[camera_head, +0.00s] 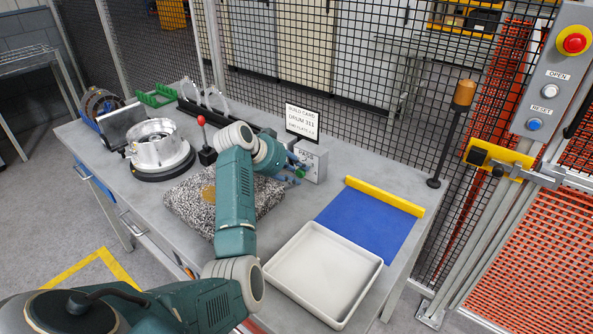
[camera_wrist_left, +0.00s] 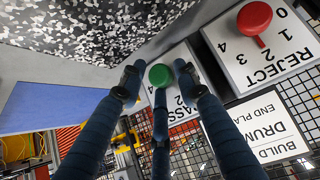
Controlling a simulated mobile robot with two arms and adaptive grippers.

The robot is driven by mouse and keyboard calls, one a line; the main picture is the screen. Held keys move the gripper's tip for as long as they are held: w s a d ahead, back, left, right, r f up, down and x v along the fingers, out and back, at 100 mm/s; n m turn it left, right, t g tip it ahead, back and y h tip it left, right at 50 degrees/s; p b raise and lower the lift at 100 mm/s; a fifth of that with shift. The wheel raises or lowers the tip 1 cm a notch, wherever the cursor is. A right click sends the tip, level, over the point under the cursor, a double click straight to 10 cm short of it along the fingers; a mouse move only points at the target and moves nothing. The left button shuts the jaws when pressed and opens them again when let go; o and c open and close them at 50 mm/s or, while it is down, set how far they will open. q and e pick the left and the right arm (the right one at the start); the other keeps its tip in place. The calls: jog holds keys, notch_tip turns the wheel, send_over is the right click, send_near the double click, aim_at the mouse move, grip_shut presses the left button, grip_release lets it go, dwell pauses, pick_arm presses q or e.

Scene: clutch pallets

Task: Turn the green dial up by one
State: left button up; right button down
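The green dial (camera_wrist_left: 160,75) is a round knob on a pale plate lettered PASS (camera_wrist_left: 180,112) in the left wrist view. Numbers beside it are partly hidden by my fingers, and its setting cannot be read. My left gripper (camera_wrist_left: 160,78) has its blue fingers spread around the dial, with a third finger below it. A gap shows on the dial's left; whether any finger touches it is unclear. In the head view my left gripper (camera_head: 293,170) is at the front of the grey dial box (camera_head: 313,155). My right gripper is out of view.
A red dial (camera_wrist_left: 254,18) marked REJECT sits beside the green one. A build card (camera_head: 302,121) stands behind the box. A speckled block (camera_head: 182,200), white tray (camera_head: 325,272), blue mat (camera_head: 365,225) and red-knobbed lever (camera_head: 203,140) are nearby on the table.

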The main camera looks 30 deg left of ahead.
pick_arm(q)
jog(key=shift+w+f, duration=0.15)
jog(key=shift+f, duration=0.05)
jog(key=shift+d, duration=0.1)
grip_shut()
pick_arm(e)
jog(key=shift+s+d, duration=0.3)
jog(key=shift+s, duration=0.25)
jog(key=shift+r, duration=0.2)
